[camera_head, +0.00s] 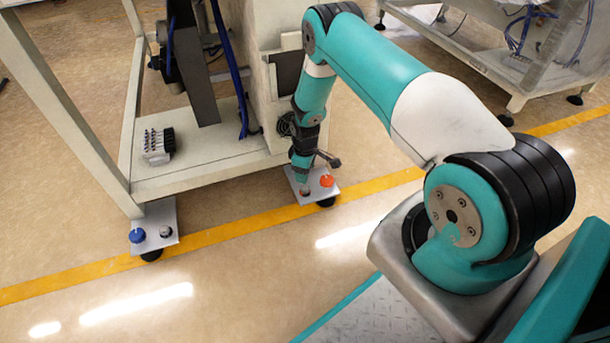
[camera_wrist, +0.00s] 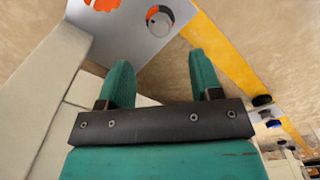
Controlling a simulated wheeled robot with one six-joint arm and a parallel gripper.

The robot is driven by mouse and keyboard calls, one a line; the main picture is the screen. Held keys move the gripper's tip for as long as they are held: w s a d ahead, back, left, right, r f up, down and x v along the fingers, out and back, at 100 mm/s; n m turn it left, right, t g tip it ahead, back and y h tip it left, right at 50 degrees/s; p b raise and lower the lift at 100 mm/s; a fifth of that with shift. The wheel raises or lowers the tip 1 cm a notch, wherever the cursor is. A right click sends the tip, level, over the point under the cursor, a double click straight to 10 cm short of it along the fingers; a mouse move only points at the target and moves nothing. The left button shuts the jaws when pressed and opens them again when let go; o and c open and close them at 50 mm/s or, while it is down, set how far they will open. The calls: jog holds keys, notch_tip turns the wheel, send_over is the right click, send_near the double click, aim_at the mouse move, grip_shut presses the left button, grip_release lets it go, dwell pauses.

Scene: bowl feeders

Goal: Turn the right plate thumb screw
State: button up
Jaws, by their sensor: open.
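The right plate (camera_head: 293,178) is a pale metal plate at the foot of the machine frame. It carries an orange knob (camera_head: 326,181) and a small grey thumb screw (camera_head: 306,191) beside it. In the wrist view the plate (camera_wrist: 130,38) is at the top, with the round grey screw (camera_wrist: 159,20) partly orange on its face and the orange knob (camera_wrist: 101,4) cut off by the edge. My gripper (camera_wrist: 158,62) is open with nothing between its teal fingers, and the screw lies beyond the fingertips. In the head view my gripper (camera_head: 303,178) is close above the plate, near the screw.
The left plate (camera_head: 168,217) has a blue knob (camera_head: 137,236) and a grey screw (camera_head: 165,231). The pale machine frame (camera_head: 75,110) and its shelf (camera_head: 225,150) stand close behind the plates. A yellow floor line (camera_head: 235,229) passes in front, and the floor nearer me is clear.

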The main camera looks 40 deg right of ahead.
notch_tip(320, 180, up, 4)
jog(key=shift+r+p, duration=0.1)
jog(key=shift+p, duration=0.5)
